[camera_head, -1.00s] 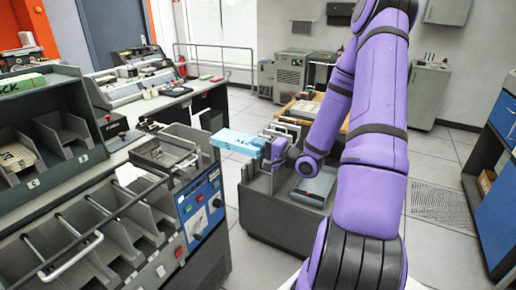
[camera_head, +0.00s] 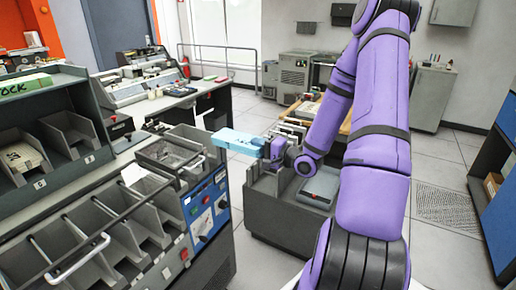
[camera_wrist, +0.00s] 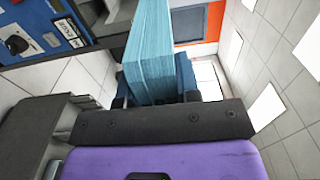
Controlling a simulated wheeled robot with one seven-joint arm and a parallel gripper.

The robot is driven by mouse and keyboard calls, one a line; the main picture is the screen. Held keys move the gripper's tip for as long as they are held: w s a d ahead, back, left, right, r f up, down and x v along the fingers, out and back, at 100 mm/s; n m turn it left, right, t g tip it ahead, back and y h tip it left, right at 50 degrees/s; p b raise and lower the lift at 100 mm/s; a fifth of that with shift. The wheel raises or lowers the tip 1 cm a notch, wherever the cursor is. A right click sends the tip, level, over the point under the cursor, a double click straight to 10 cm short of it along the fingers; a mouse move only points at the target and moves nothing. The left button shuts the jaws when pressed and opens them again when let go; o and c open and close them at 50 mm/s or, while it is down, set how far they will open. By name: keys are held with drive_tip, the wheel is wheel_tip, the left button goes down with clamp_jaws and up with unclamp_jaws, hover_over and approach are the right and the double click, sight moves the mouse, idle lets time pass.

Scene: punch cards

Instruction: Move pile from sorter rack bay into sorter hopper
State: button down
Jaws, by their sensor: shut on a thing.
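My gripper (camera_head: 270,150) is shut on a light blue pile of cards (camera_head: 236,142). The pile lies roughly level in the air, sticking out to the left. In the wrist view the card edges of the pile (camera_wrist: 152,45) show between the dark fingers (camera_wrist: 153,90). The grey sorter (camera_head: 150,215) stands to the left, with a metal-framed open tray (camera_head: 168,153) that looks like its hopper on top of its right end. The pile is apart from this tray, to its right. The rack (camera_head: 72,95) behind the sorter has angled bays; one holds a cream pile (camera_head: 22,157).
A grey open cart (camera_head: 270,215) with upright dividers and a grey box (camera_head: 318,187) stands below my gripper. The sorter's blue control panel (camera_head: 205,205) faces the floor gap. A rail (camera_head: 75,262) runs along the pockets.

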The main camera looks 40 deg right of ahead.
sight(227, 138)
drive_tip(key=shift+x, duration=1.55)
drive_tip(key=shift+x, duration=2.25)
drive_tip(key=shift+x, duration=2.25)
drive_tip(key=shift+w+a, duration=0.1)
drive_tip(key=shift+x, duration=2.15)
drive_tip(key=shift+w, duration=0.1)
drive_tip(key=shift+x, duration=2.1)
